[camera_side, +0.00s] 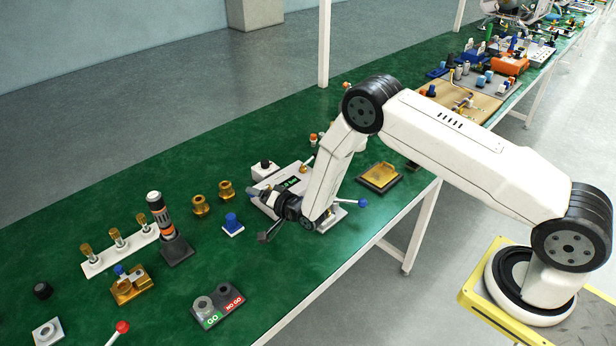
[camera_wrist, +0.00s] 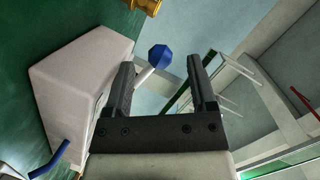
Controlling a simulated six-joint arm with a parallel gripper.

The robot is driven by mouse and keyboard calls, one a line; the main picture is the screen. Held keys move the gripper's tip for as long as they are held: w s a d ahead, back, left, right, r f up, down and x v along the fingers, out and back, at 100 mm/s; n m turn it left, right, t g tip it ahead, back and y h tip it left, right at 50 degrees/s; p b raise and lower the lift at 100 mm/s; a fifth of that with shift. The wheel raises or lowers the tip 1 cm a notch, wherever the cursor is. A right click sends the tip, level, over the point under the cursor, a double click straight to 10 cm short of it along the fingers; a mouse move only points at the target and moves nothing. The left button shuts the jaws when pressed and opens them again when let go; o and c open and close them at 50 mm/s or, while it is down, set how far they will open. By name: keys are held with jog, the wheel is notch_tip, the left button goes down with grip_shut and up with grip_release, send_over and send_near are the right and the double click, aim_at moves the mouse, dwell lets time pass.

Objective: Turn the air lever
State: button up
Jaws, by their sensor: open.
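In the wrist view a lever with a faceted blue knob (camera_wrist: 159,58) on a pale stem lies just beyond the fingertips, closer to the left finger; contact cannot be told. My gripper (camera_wrist: 168,75) is open, with nothing seen held between its dark fingers. In the side view my gripper (camera_side: 266,236) is low over the bench, at the front left of a white machine. A blue-knobbed lever (camera_side: 362,202) sticks out at that machine's right; I cannot tell whether it is the knob in the wrist view. My arm hides part of the machine.
A small blue part on a white plate (camera_side: 232,226) stands left of my gripper. A gold-topped dark block (camera_side: 380,176) sits to the right. GO/NO GO gauge (camera_side: 217,304) is at the front. In the wrist view a white box (camera_wrist: 80,85) and blue handle (camera_wrist: 50,160) are at left.

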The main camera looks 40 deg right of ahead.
jog(key=shift+x, duration=1.55)
grip_shut()
